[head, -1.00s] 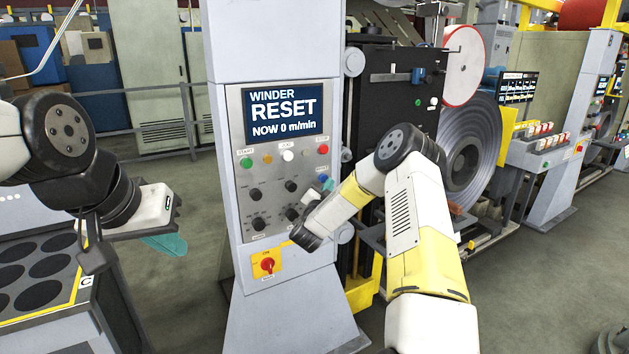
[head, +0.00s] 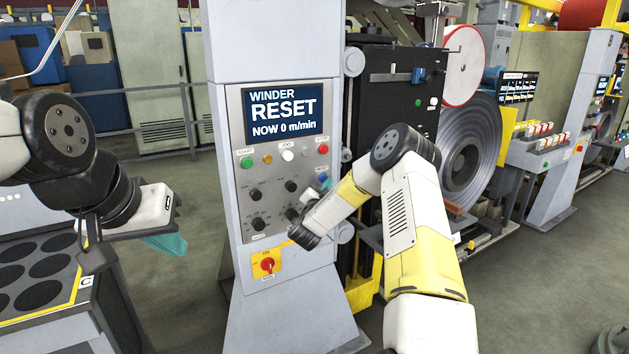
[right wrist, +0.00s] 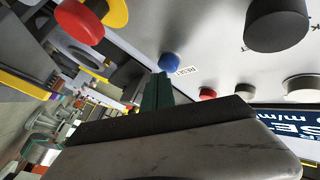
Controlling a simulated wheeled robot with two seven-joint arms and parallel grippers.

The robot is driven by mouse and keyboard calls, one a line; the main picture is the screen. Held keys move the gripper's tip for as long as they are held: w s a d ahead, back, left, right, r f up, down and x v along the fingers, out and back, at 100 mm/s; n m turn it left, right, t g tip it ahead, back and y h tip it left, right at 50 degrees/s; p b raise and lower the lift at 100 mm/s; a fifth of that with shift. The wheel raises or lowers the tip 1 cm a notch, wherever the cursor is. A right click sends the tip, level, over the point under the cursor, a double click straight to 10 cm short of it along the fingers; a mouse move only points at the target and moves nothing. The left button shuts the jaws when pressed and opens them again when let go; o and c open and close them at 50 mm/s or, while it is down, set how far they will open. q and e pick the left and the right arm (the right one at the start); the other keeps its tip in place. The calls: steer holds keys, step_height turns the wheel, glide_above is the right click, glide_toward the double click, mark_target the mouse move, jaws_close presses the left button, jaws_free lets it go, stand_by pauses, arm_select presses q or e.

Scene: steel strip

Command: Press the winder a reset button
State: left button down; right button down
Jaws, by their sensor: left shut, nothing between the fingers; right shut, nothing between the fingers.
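The winder panel (head: 250,215) stands upright in front of me, its screen (head: 284,109) reading WINDER RESET, NOW 0 m/min. The blue reset button (head: 323,180) is at the panel's right side, below a red button. In the right wrist view the blue button (right wrist: 169,62) has a RESET label beside it. My right gripper (right wrist: 157,88) is shut and empty; its green fingertips are just short of or at the blue button, and I cannot tell whether they touch. In the head view its tip is partly hidden. My left gripper (head: 168,244) is shut and empty, away from the panel at left.
Several knobs (head: 257,195), a green button (head: 247,163), a white button (head: 288,155) and a red button (head: 323,149) share the panel. A yellow-plated red switch (head: 267,265) sits below. A steel coil (head: 468,155) stands behind on the right.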

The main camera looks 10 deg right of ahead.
steer(key=shift+w+a, duration=0.2)
steer(key=shift+w, duration=0.4)
stand_by(0.6)
steer(key=shift+s, duration=0.15)
steer(key=shift+s+d, duration=0.35)
steer(key=shift+s, duration=0.5)
steer(key=shift+s+d, duration=0.3)
steer(key=shift+s, duration=0.5)
steer(key=shift+s+d, duration=0.25)
steer(key=shift+s, duration=0.5)
steer(key=shift+s+d, duration=0.3)
steer(key=shift+s, duration=0.5)
